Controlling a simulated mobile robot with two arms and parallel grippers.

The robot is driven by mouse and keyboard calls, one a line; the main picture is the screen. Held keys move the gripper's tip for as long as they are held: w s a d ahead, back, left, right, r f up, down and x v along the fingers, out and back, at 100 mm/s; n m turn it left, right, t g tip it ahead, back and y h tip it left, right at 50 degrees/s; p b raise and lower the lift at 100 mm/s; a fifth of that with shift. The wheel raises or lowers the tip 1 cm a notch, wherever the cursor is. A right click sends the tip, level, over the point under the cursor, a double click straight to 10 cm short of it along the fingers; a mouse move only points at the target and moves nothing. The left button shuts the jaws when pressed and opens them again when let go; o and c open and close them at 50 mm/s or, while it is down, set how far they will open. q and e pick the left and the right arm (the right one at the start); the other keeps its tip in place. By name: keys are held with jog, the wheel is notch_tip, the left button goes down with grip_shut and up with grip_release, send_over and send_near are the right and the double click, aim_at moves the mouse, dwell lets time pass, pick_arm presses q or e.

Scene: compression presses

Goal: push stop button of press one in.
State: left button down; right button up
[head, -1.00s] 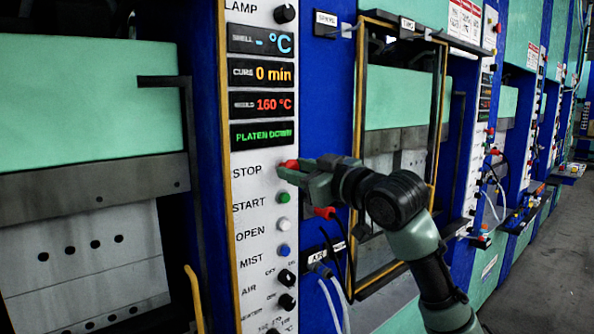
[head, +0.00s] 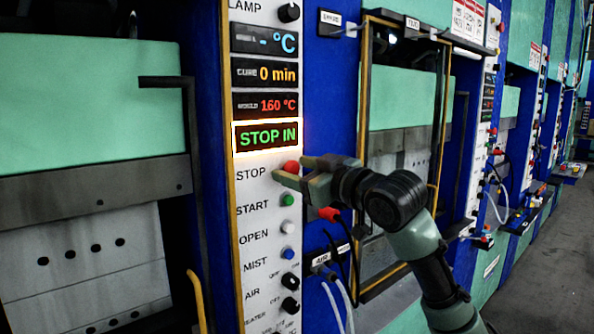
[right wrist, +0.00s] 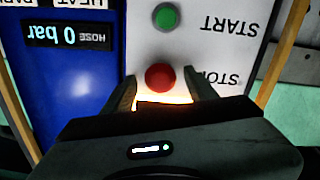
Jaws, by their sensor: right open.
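The red stop button (head: 291,167) sits beside the label STOP on the white control panel (head: 255,190) of the near press. A lit display (head: 267,137) above it reads STOP IN in green. My right gripper (head: 283,177) is open at the panel, its fingertips by the button. In the right wrist view the red button (right wrist: 160,77) shows between the two spread fingers (right wrist: 163,92), with a glow below it. Whether a finger touches the button cannot be told. My left gripper is not in view.
The green start button (head: 287,199), white open button (head: 287,227) and blue mist button (head: 288,254) run below, with black knobs under them. A grey floor aisle (head: 545,240) is clear.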

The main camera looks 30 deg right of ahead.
jog(key=shift+w+f, duration=0.1)
jog(key=shift+w, duration=0.05)
jog(key=shift+s+b, duration=0.3)
jog(key=shift+s, duration=0.1)
jog(key=s+b, duration=0.3)
jog(key=s, duration=0.4)
jog(key=shift+d, duration=0.25)
